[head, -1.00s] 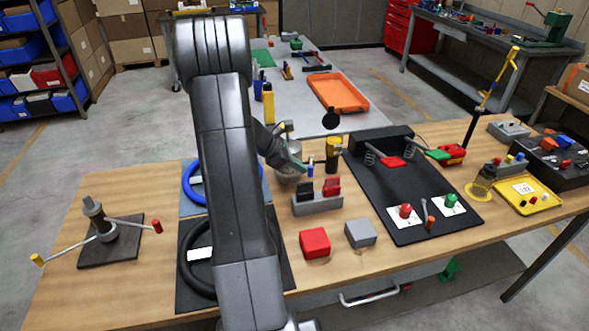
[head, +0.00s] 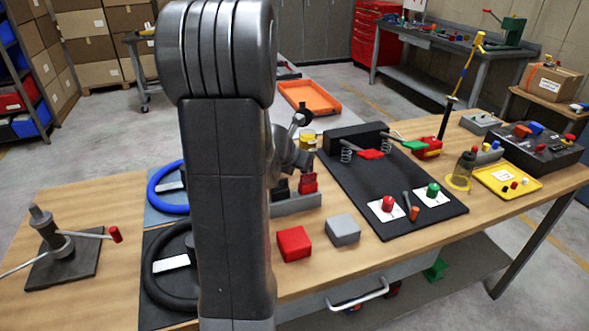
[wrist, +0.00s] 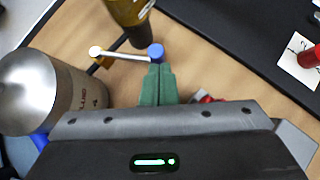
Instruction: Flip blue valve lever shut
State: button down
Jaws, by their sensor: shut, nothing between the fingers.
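The blue valve lever shows in the wrist view as a thin pale metal bar with a blue knob (wrist: 156,52) at its right end and a cream round end at its left. The bar lies roughly crosswise in the picture. My gripper (wrist: 158,70) has its green fingers together, with nothing between them. The fingertips are right at the blue knob; I cannot tell whether they touch it. In the head view, my arm hides the lever and the fingertips.
A steel canister (wrist: 35,90) stands left of the fingers. An amber, dark-based object (wrist: 130,12) stands just beyond the lever. In the head view, a red block (head: 294,244) and grey block (head: 343,230) sit nearer, and a black board (head: 390,190) lies to the right.

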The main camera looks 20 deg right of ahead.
jog(key=shift+w+d+r, duration=0.1)
jog(key=shift+d, duration=0.25)
dwell(0.4)
